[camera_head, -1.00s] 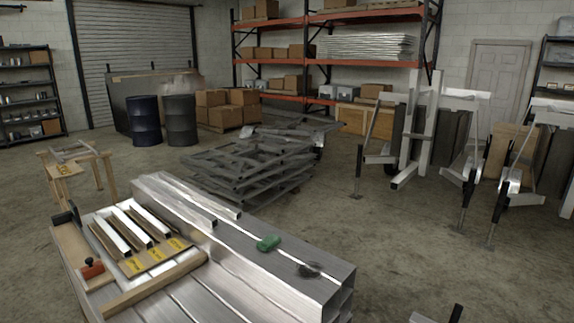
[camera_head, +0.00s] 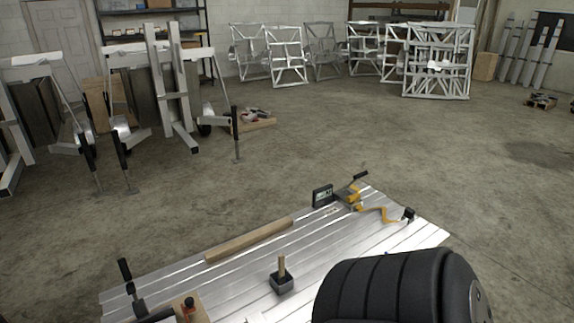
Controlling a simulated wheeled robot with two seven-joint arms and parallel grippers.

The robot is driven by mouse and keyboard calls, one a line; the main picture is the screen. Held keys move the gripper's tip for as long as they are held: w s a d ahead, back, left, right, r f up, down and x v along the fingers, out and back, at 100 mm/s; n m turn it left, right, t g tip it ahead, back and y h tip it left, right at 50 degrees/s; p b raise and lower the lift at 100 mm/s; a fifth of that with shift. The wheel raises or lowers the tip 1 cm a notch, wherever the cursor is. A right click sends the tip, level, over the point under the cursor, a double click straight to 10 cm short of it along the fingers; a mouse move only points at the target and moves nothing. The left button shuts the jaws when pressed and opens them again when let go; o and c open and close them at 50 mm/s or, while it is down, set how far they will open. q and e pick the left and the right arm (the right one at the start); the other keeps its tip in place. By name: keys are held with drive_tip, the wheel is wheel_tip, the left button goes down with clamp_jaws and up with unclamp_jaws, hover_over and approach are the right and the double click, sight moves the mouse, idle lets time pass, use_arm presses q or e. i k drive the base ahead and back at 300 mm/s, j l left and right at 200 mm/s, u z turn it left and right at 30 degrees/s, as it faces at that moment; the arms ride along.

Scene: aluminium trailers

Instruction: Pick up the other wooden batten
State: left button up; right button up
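A wooden batten (camera_head: 250,240) lies on the ribbed aluminium deck (camera_head: 335,252), near its far edge. It runs diagonally, with its right end farther away. Nothing touches it from above. Neither of my grippers can be made out in the view. A black ribbed part at the lower right looks like one of my own arm links and covers the near right part of the deck.
On the deck are a small black block with a wooden handle (camera_head: 282,278), a dark display box (camera_head: 323,196), a yellow tool (camera_head: 352,194) and a black-handled clamp (camera_head: 130,283). Beyond is open concrete floor (camera_head: 400,135) with white metal frames (camera_head: 437,62) behind.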

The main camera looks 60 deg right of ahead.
sight(214, 255)
drive_tip(key=z, duration=1.65)
